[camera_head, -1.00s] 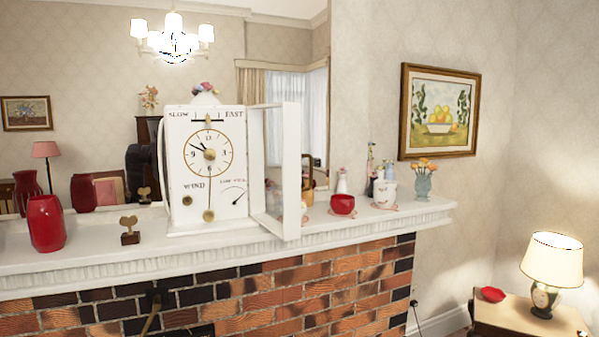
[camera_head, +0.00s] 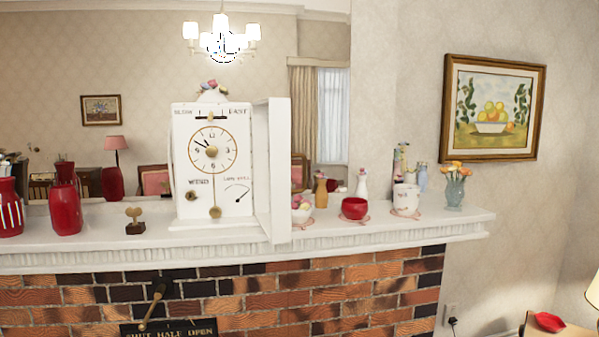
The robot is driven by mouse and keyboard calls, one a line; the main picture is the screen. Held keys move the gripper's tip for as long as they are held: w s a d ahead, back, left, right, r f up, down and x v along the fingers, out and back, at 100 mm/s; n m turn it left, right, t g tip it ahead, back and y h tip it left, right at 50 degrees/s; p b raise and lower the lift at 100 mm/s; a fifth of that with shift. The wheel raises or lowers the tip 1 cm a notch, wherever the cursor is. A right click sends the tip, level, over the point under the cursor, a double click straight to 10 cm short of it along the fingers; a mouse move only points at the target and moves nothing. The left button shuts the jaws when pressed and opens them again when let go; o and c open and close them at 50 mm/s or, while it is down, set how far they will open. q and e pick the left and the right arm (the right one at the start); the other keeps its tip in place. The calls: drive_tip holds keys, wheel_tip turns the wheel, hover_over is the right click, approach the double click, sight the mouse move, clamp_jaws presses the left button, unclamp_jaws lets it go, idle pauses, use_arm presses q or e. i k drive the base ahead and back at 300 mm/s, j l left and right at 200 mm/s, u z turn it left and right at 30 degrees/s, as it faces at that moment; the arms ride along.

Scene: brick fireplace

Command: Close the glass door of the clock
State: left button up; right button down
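The white clock (camera_head: 203,172) stands upright on the white mantel, with a round dial, a pendulum and a small gauge on its face. Its glass door (camera_head: 279,170) is hinged on the clock's right side and stands open, swung out toward me. I see the door nearly edge-on, as a narrow white frame, so its pane hardly shows. Neither of my grippers is in view.
On the mantel (camera_head: 350,229), a winding key (camera_head: 135,221) and red vase (camera_head: 65,209) stand left of the clock. A red bowl (camera_head: 354,208), white cup (camera_head: 405,199) and flower vase (camera_head: 454,190) stand to its right. A brick fireplace is below; a mirror is behind.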

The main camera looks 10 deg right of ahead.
sight(272, 212)
drive_tip(key=l, duration=2.6)
drive_tip(key=l+u, duration=0.15)
drive_tip(key=u, duration=0.25)
drive_tip(key=l+u, duration=0.15)
drive_tip(key=u, duration=0.2)
drive_tip(key=l+u, duration=0.1)
drive_tip(key=u, duration=0.3)
drive_tip(key=z, duration=0.9)
drive_tip(key=i+j+z, duration=0.1)
drive_tip(key=z, duration=0.25)
drive_tip(key=j+z, duration=0.35)
drive_tip(key=i+j, duration=0.1)
drive_tip(key=j, duration=0.15)
